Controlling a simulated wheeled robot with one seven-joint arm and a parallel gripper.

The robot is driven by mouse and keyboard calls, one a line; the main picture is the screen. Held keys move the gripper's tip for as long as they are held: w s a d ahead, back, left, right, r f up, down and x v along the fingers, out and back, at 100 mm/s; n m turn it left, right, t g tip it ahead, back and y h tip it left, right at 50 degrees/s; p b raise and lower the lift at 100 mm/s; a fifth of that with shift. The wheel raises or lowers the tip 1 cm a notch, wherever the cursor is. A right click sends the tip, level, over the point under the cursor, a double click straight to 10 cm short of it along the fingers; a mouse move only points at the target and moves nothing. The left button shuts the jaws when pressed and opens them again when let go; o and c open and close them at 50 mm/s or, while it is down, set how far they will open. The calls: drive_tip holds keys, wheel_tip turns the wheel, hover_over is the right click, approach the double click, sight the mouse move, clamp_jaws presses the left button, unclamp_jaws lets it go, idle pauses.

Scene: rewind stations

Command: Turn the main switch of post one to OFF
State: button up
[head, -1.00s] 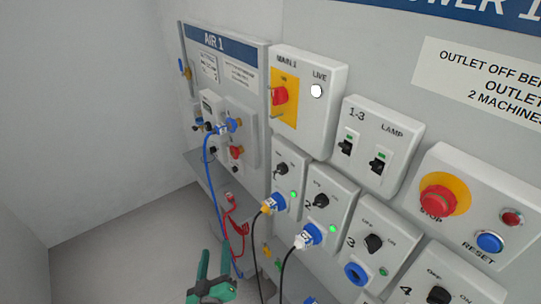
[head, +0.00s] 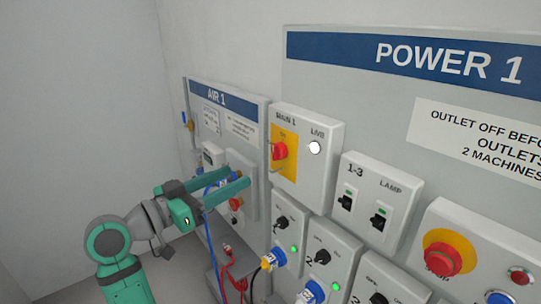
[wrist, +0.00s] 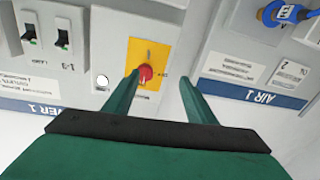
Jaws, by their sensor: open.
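The main switch, a red rotary handle (head: 279,151) on a yellow plate (head: 290,172), sits on the grey MAIN 1 box (head: 318,170) at the left end of the POWER 1 panel. It also shows in the wrist view as a red knob (wrist: 145,74) on yellow, upside down. My gripper (head: 243,182) is open and empty, with its green fingers reaching toward the panel, left of and a little below the switch. In the wrist view the gripper (wrist: 158,82) has its left fingertip near the knob in the picture; whether they touch I cannot tell.
A white LIVE lamp (head: 314,148) is beside the switch. The AIR 1 panel (head: 222,99), with a blue hose, stands behind my gripper. Outlet boxes with blue plugs (head: 275,259) lie below. The 1-3 and LAMP switches (head: 378,219) and a red stop button (head: 443,260) are to the right.

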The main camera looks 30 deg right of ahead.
sight(274, 154)
drive_tip(key=d+r, duration=0.1)
drive_tip(key=d, duration=0.2)
drive_tip(key=d+r+m+g, duration=0.1)
drive_tip(key=d, duration=0.3)
drive_tip(key=d+r+m, duration=0.1)
drive_tip(key=d, duration=0.3)
drive_tip(key=shift+s+r+g, duration=0.2)
drive_tip(key=shift+r+g, duration=0.1)
drive_tip(key=shift+r, duration=0.1)
drive_tip(key=shift+a, duration=0.15)
drive_tip(key=c, duration=1)
